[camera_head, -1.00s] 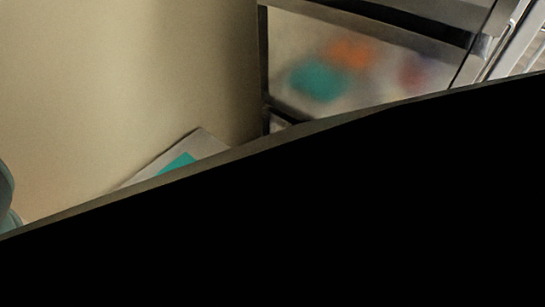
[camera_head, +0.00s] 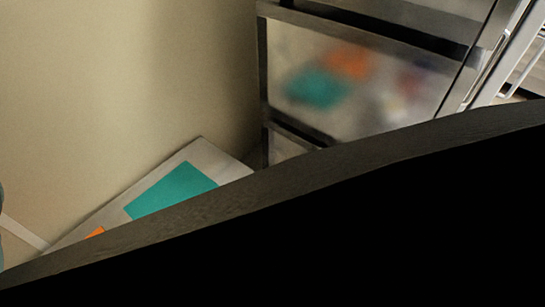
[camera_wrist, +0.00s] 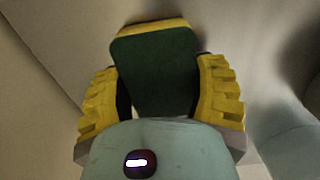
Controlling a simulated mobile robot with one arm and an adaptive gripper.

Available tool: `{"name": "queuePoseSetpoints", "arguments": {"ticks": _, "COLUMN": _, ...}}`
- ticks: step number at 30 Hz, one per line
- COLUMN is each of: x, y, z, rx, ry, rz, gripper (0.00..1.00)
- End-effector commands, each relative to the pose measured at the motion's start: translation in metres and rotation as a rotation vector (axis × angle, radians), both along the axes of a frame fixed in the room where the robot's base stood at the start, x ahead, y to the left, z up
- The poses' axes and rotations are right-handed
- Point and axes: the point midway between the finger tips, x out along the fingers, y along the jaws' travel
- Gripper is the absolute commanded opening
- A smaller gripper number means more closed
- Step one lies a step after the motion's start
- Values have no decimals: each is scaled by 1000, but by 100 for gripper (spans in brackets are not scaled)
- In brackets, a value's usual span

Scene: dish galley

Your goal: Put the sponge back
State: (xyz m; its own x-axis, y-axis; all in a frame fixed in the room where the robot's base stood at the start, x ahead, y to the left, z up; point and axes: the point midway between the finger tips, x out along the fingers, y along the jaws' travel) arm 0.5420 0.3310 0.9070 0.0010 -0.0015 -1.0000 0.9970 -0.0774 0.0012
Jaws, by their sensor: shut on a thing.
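The sponge (camera_wrist: 154,62) has a dark green face and a yellow edge at its far end. It shows in the wrist view between the two yellow ridged fingers of my gripper (camera_wrist: 162,92). The fingers are shut on its two sides. Pale wall-like surfaces lie behind it, and I see no support under it. In the head view neither the sponge nor my gripper shows. A flat teal rectangle (camera_head: 172,190) lies on a pale board (camera_head: 207,158) by the wall, with a small orange patch (camera_head: 96,233) nearer. I cannot tell which spot belongs to the sponge.
A metal-framed unit (camera_head: 264,75) with a blurry reflective panel (camera_head: 355,85) stands at upper right; the panel mirrors teal and orange. A beige wall (camera_head: 110,80) is at left. A dark edge and black area hide the lower head view.

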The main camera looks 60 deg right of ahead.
Motion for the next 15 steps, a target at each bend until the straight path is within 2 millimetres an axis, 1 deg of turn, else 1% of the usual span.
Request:
{"name": "queuePoseSetpoints", "arguments": {"ticks": 11, "x": -1, "y": 1, "z": -3, "rx": 1, "ry": 0, "rz": 2, "gripper": 28}}
{"name": "queuePoseSetpoints", "arguments": {"ticks": 12, "x": -1, "y": 1, "z": -3, "rx": 1, "ry": 0, "rz": 2, "gripper": 67}}
{"name": "queuePoseSetpoints", "arguments": {"ticks": 15, "x": -1, "y": 1, "z": -3, "rx": 1, "ry": 0, "rz": 2, "gripper": 77}}
